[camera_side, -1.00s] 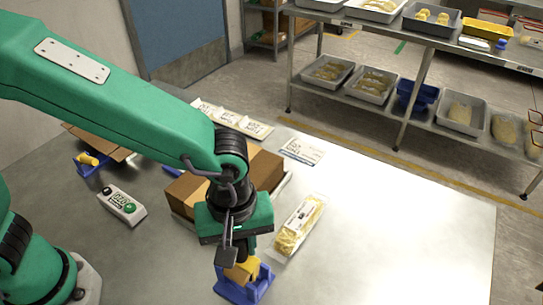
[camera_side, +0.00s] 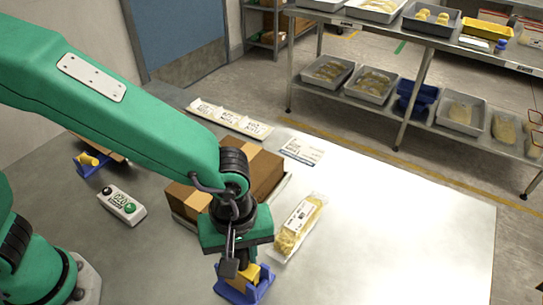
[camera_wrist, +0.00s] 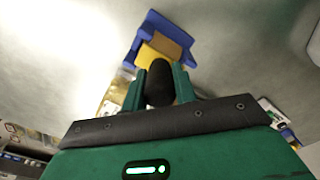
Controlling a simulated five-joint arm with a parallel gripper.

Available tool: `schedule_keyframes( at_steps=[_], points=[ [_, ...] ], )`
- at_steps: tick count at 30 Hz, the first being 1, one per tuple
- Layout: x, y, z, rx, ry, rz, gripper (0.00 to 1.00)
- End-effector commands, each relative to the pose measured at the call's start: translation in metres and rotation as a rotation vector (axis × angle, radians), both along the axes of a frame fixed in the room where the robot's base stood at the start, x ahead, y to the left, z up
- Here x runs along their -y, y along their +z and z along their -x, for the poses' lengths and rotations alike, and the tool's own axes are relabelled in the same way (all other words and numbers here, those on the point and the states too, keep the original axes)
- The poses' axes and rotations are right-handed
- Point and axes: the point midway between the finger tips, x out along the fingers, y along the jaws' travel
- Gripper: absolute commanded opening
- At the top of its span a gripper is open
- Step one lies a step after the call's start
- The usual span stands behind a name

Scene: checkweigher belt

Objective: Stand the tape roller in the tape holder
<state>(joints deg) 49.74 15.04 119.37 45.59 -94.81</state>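The blue tape holder (camera_side: 262,287) stands on the steel table at the front centre of the side view. It also shows at the top of the wrist view (camera_wrist: 152,22). The tape roller's yellow-orange part (camera_side: 251,273) sits down between the holder's blue sides, and it shows there in the wrist view too (camera_wrist: 165,46). Its dark rounded handle (camera_wrist: 160,84) is between the two green fingers. My gripper (camera_side: 238,262) is right above the holder and appears shut on the handle. The roller's underside is hidden, so I cannot tell whether it rests on the holder's bottom.
A cardboard box (camera_side: 262,172) stands behind my gripper. A packaged yellow item (camera_side: 298,228) lies to its right. A white button box (camera_side: 122,205) and a blue stand with a yellow roller (camera_side: 88,162) are at left. The table's right side is clear.

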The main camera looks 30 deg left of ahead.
Motion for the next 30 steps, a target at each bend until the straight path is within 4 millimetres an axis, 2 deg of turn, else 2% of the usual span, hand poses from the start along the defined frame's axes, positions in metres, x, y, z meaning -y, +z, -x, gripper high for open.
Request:
schedule_keyframes(
  at_steps=[1, 3, 17, 23, 30],
  points=[
    [0.000, 0.000, 0.000, 0.001, 0.000, 0.001, 0.38],
    [0.000, 0.000, 0.000, 0.001, 0.000, 0.001, 0.52],
    [0.000, 0.006, 0.000, 0.001, 0.000, 0.001, 0.52],
    [0.000, 0.025, 0.000, 0.002, 0.000, 0.002, 0.52],
    [0.000, 0.057, 0.000, 0.003, 0.000, 0.003, 0.52]
  ],
)
